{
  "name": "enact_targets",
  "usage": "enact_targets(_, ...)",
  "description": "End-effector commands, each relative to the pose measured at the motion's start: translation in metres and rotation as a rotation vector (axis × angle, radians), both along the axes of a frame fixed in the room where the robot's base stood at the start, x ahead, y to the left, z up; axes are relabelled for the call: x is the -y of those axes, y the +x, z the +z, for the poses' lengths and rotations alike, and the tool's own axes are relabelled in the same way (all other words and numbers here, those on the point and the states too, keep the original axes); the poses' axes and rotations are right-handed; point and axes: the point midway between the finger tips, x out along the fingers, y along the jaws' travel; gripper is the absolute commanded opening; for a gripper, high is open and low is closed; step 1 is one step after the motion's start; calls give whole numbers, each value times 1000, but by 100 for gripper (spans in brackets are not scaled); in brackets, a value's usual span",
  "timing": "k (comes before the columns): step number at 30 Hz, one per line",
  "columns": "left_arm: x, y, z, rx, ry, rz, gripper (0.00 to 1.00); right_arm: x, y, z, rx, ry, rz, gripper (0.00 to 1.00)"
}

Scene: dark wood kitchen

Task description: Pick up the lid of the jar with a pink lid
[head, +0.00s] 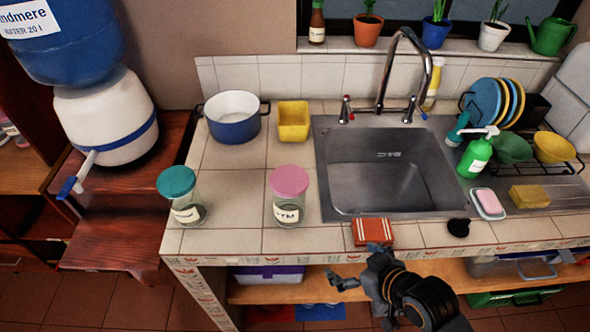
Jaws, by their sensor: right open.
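The jar with a pink lid (287,210) is a clear glass jar with a white label, standing upright on the tiled counter left of the sink. Its pink lid (289,181) sits on top of it. A similar jar with a teal lid (187,205) stands to its left. My right gripper (352,264) is open and empty, in front of the counter's front edge, to the right of and nearer than the pink-lidded jar. It touches neither jar. My left gripper is not in view.
A red box (373,232) lies near the counter edge (290,254), just beyond my right gripper. The sink (385,175) is right of the jars. A blue pot (233,117) and yellow container (293,121) stand behind them. The counter between the two jars is clear.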

Motion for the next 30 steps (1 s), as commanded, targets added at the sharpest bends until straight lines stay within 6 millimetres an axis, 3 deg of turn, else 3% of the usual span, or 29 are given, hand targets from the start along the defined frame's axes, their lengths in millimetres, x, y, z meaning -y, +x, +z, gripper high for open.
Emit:
enact_targets(1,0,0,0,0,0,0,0,-8,9,19,66,24,51,100)
enact_targets(6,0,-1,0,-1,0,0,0,-29,31,60,237,141,168,100)
enact_targets(12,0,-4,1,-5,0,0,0,-36,48,106,400,276,252,100)
enact_targets(15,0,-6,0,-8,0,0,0,-34,52,119,444,319,265,100)
enact_targets(20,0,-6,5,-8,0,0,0,-41,63,127,468,345,264,100)
enact_targets(30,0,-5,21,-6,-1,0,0,-86,106,118,465,344,265,100)
